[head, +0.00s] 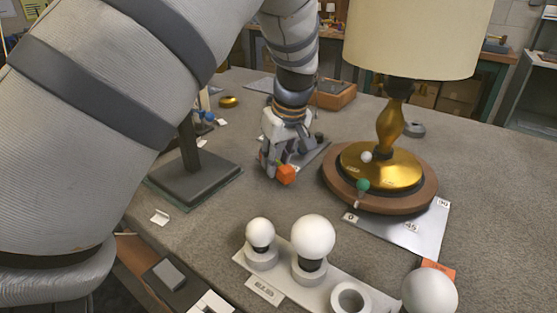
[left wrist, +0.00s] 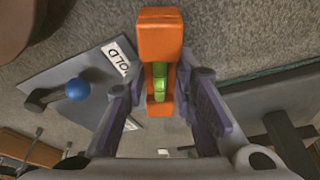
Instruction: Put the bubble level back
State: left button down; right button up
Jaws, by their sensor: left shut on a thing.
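The bubble level is a small orange block with a green vial. In the head view the bubble level (head: 286,174) shows at the tips of my left gripper (head: 275,160), near the table middle, left of the lamp. In the left wrist view the bubble level (left wrist: 160,22) sits between the fingers of my left gripper (left wrist: 162,95), which is shut on it. The carpet-like grey table top shows beneath it; I cannot tell whether the level touches it. My right gripper is not in view.
The lamp's brass base (head: 383,170) stands on a wooden disc right of the gripper. A black stand (head: 190,165) is at left. White bulbs (head: 313,236) stand in a holder in front. A grey plate (left wrist: 75,85) bears a blue-knobbed lever. Bare table lies between gripper and bulbs.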

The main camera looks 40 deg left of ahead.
pick_arm(q)
jog(key=shift+f, duration=0.3)
jog(key=c, duration=1.3)
grip_release()
jog(key=shift+c, duration=0.2)
jog(key=p+v, duration=0.1)
jog(key=v, duration=1.1)
jog(key=shift+r, duration=0.35)
jog(key=shift+s+d+f, duration=0.1)
